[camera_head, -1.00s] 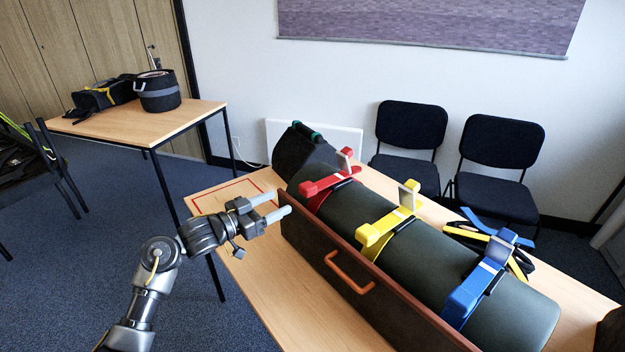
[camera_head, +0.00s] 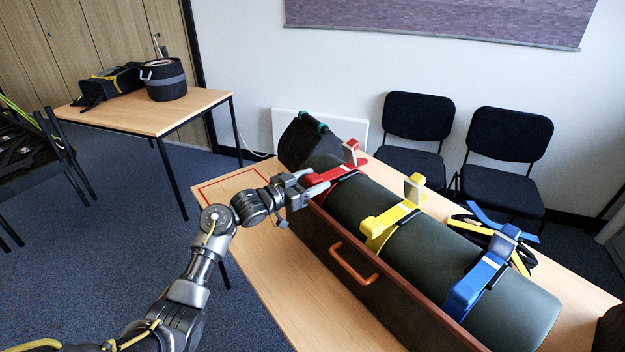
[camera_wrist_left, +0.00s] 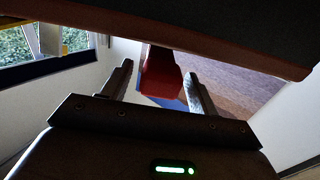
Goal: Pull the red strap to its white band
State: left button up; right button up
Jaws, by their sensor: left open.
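The red strap (camera_head: 342,170) runs over the left part of a long dark green roll, its near end towards my left arm. In the left wrist view, the red strap end (camera_wrist_left: 160,78) shows between the two open fingers (camera_wrist_left: 158,88), with space on both sides. I cannot tell whether they touch it. My right gripper is not in view.
The roll (camera_head: 420,245) lies in a brown trough with an orange handle (camera_head: 352,262). A yellow strap (camera_head: 385,222) and a blue strap (camera_head: 475,285) cross it further right. The wooden table (camera_head: 262,275) is clear in front; a red outline (camera_head: 225,182) marks its left end.

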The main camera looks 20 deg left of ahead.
aim_at(308, 182)
pick_arm(q)
jog(key=shift+c, duration=0.8)
jog(key=shift+d, duration=0.1)
grip_shut()
jog(key=p+v, duration=0.4)
jog(key=shift+s+a+r, duration=0.15)
jog(key=shift+s+a, duration=0.3)
jog(key=shift+s, duration=0.05)
jog(key=shift+w, duration=0.1)
jog(key=shift+o, duration=0.8)
grip_release()
